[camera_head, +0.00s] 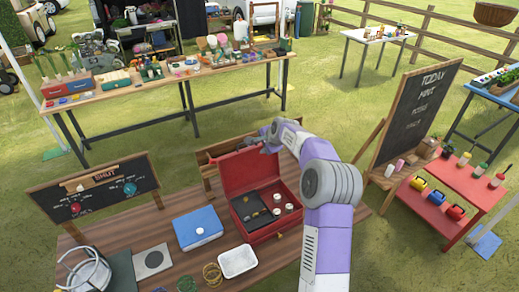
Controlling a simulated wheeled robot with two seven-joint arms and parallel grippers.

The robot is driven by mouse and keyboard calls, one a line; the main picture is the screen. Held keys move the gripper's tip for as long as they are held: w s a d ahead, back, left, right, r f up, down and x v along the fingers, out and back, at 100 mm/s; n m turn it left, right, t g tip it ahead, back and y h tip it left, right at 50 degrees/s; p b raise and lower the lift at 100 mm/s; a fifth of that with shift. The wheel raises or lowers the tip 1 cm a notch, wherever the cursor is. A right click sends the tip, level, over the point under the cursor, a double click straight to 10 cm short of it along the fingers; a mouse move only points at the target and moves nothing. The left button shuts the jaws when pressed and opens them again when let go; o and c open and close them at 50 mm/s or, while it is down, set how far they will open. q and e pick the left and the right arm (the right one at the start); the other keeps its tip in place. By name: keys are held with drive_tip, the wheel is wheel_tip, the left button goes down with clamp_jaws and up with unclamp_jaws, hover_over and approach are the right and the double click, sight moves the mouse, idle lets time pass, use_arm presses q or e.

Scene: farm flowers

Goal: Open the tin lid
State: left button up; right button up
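A red tin (266,229) stands on the brown wooden table. Its lid (247,172) is raised, standing up at the tin's back, and the inside shows. A black piece and several small round pale items lie in the tin. My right arm comes in from the lower right and passes along the tin's right side. My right gripper (250,143) is at the top edge of the raised lid. Its fingers are small and partly hidden, so I cannot tell whether it touches or holds the lid. My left gripper is not in view.
A blue box (198,228) sits left of the tin, with a white tray (238,261) in front. Gold rings (212,273) lie near the table's front. A small chalkboard (95,189) stands at left, a wooden crate (208,158) behind the tin.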

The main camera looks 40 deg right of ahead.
drive_tip(key=shift+s+r, duration=0.45)
drive_tip(key=shift+r, duration=0.05)
